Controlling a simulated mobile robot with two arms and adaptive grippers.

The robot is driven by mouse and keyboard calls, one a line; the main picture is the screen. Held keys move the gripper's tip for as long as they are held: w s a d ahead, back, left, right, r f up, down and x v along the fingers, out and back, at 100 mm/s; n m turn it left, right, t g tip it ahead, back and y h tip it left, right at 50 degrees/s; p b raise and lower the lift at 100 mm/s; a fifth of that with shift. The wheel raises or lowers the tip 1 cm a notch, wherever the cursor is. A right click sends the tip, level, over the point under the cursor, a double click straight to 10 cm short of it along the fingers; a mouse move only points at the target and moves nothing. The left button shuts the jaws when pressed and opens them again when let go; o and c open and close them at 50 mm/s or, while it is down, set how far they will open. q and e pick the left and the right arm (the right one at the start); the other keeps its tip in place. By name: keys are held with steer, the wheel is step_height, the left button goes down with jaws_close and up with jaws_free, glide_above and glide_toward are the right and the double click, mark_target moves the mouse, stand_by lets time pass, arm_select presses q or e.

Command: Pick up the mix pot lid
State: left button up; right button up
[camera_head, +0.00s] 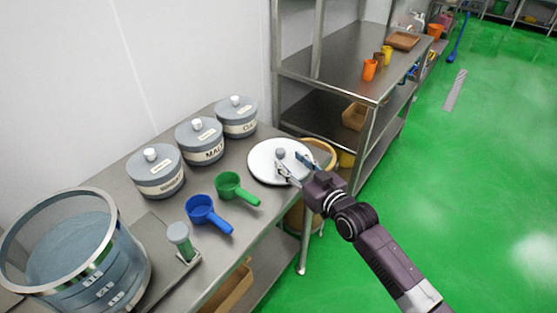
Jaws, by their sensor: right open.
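The mix pot lid (262,165) is a white round disc with a small grey knob. It lies flat at the right end of the steel table. My right gripper (292,163) is open over the right part of the lid, with its fingers close to the knob. I cannot tell whether they touch it. The finger ends and wrist hide part of the lid's right side. A large open clear pot (100,255) with a steel rim stands at the lower left. My left gripper is not in view.
Three grey lidded canisters (155,180) stand along the wall. A blue scoop (203,212) and a green scoop (229,187) lie between them and the table's front edge. Green floor is open at right.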

mark_target(283, 155)
steer(key=shift+w+a+f+b, duration=0.2)
steer(key=shift+w+a+b, duration=0.2)
steer(key=shift+w, duration=0.2)
steer(key=b+x, duration=0.2)
steer(key=x, duration=0.1)
steer(key=shift+w+a, duration=0.15)
steer(key=shift+w, duration=0.05)
steer(key=shift+w+a+b, duration=0.15)
steer(key=shift+w+b, duration=0.2)
steer(key=shift+b, duration=0.2)
steer(key=shift+w+a, duration=0.15)
steer(key=shift+w, duration=0.1)
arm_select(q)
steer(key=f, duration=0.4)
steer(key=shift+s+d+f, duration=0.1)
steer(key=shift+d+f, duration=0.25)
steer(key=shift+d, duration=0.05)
arm_select(e)
steer(key=shift+r, duration=0.1)
steer(key=shift+c, duration=0.6)
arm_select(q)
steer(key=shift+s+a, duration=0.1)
arm_select(e)
jaws_close()
